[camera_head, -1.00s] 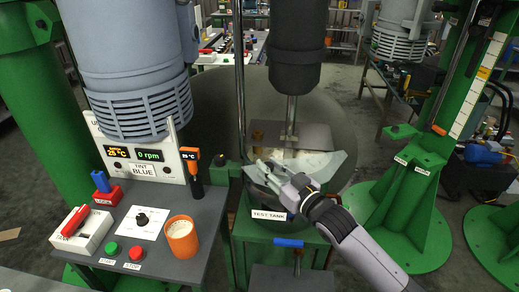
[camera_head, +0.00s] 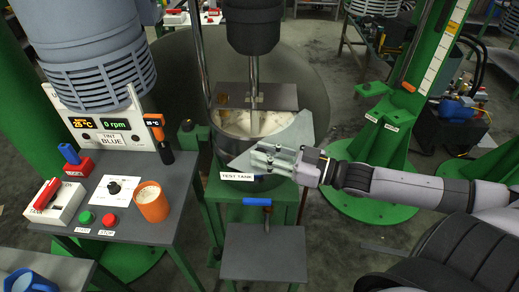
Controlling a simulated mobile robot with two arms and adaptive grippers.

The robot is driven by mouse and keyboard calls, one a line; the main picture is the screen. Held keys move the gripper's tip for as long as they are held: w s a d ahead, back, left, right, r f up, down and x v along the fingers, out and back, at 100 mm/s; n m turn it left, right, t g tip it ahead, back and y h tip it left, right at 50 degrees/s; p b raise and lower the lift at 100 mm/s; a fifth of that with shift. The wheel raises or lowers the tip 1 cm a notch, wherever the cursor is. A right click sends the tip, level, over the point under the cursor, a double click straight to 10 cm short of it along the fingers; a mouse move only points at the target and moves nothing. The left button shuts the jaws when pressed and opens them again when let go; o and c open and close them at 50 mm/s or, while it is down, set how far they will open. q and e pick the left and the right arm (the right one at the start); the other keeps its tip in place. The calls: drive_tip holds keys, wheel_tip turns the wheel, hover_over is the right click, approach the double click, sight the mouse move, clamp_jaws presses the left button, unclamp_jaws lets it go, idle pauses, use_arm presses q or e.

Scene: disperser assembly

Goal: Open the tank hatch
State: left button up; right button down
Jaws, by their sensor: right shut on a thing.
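The test tank (camera_head: 268,183) stands in the middle, labelled TEST TANK, with a stirrer shaft entering its top. A grey rear cover plate (camera_head: 275,96) lies over the back of its mouth. The hatch, a light grey flat plate (camera_head: 296,133), stands tilted at the front of the mouth. Behind it the pale contents (camera_head: 250,122) show through the opening. My right gripper (camera_head: 262,158) comes in from the right and is shut on the hatch at its front side. The fingers hide part of the plate. My left gripper is not in view.
Left of the tank, a bench (camera_head: 180,190) bears an orange cup (camera_head: 151,203), a red-handled switch (camera_head: 46,196) and a control panel (camera_head: 112,137). A blue-handled valve (camera_head: 257,202) sits below the tank. A green column base (camera_head: 372,195) stands at the right.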

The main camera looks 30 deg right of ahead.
drive_tip(key=c, duration=1.3)
unclamp_jaws()
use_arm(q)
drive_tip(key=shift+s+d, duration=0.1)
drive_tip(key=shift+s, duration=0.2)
use_arm(e)
drive_tip(key=shift+s+d, duration=0.1)
drive_tip(key=shift+v, duration=2.05)
drive_tip(key=v, duration=0.8)
